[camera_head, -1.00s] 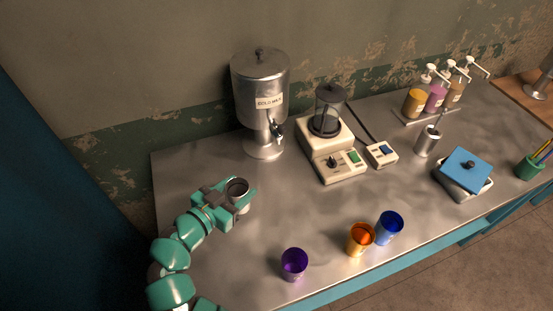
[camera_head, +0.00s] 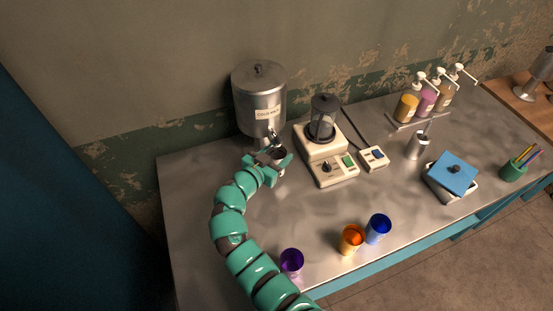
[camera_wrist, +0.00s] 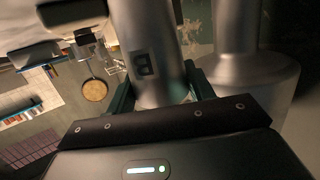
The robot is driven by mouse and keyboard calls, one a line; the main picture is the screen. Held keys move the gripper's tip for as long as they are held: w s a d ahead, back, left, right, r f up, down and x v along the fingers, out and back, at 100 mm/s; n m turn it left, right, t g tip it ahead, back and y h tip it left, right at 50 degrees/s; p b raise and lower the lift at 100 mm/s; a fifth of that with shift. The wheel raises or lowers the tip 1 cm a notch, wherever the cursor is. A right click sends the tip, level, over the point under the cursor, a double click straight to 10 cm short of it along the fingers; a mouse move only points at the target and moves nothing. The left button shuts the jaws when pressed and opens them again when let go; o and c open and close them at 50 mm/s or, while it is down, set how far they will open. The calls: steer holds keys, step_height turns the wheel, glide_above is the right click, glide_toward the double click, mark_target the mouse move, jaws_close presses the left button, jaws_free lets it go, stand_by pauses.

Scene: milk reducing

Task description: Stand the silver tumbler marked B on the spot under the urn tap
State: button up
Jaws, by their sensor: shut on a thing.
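The silver tumbler marked B (camera_wrist: 145,45) fills the middle of the wrist view, its dark square label facing the camera. My gripper (camera_head: 270,163) is shut on it; in the wrist view the gripper's fingers (camera_wrist: 160,92) lie on both sides of the tumbler. In the head view the tumbler's open rim (camera_head: 272,154) shows just below the tap. The urn (camera_head: 258,98), a silver cylinder labelled for cold milk, stands at the back. Its tap (camera_head: 273,136) is partly hidden, and the spot under it is hidden by my gripper and the tumbler. I cannot tell whether the tumbler touches the surface.
A cream blender (camera_head: 325,150) stands close to the right of my gripper. Purple (camera_head: 291,262), orange (camera_head: 351,239) and blue (camera_head: 378,228) cups stand near the front edge. A blue-lidded box (camera_head: 452,175) and pump bottles (camera_head: 425,100) are farther right. The counter's left part (camera_head: 190,200) is clear.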

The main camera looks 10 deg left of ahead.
steer(key=shift+f+p, duration=0.75)
steer(key=shift+f, duration=0.95)
steer(key=shift+f+b, duration=0.2)
steer(key=shift+b, duration=0.1)
steer(key=o, duration=1)
steer(key=shift+r, duration=0.1)
steer(key=shift+o, duration=0.2)
steer(key=shift+r, duration=0.15)
steer(key=shift+s+a, duration=0.2)
steer(key=shift+s, duration=0.05)
steer(key=b+v, duration=0.4)
steer(key=v, duration=0.7)
steer(key=shift+s, duration=0.3)
